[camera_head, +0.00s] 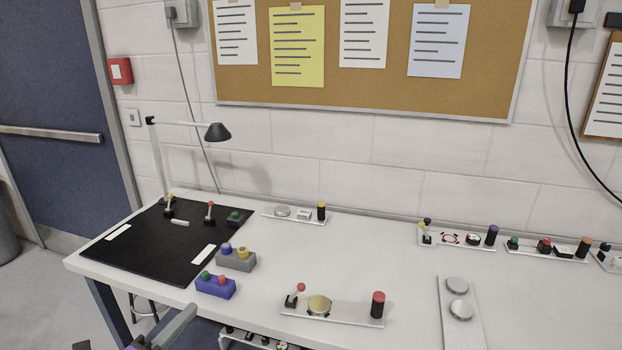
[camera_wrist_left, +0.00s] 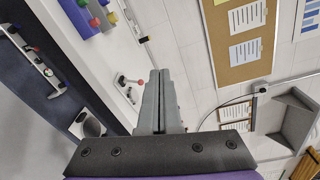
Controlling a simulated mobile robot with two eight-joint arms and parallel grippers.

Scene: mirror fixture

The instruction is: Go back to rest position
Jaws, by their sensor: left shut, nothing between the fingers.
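My left gripper (camera_head: 190,312) shows at the bottom left of the head view, in front of the table's front edge and apart from the things on it. In the left wrist view its two grey fingers (camera_wrist_left: 160,78) are together with nothing between them. The fixture plate (camera_head: 345,315) at the table's front carries a red-knobbed lever (camera_head: 296,294), a round golden mirror (camera_head: 319,305) and a black cylinder with a red top (camera_head: 378,305). My right gripper is not in view.
The white table (camera_head: 395,255) has a black mat (camera_head: 150,245) at left with a lamp (camera_head: 217,131). A blue button box (camera_head: 216,287) and a grey one (camera_head: 236,262) sit beside the mat. Several plates line the back. A plate with silver discs (camera_head: 459,299) lies at right.

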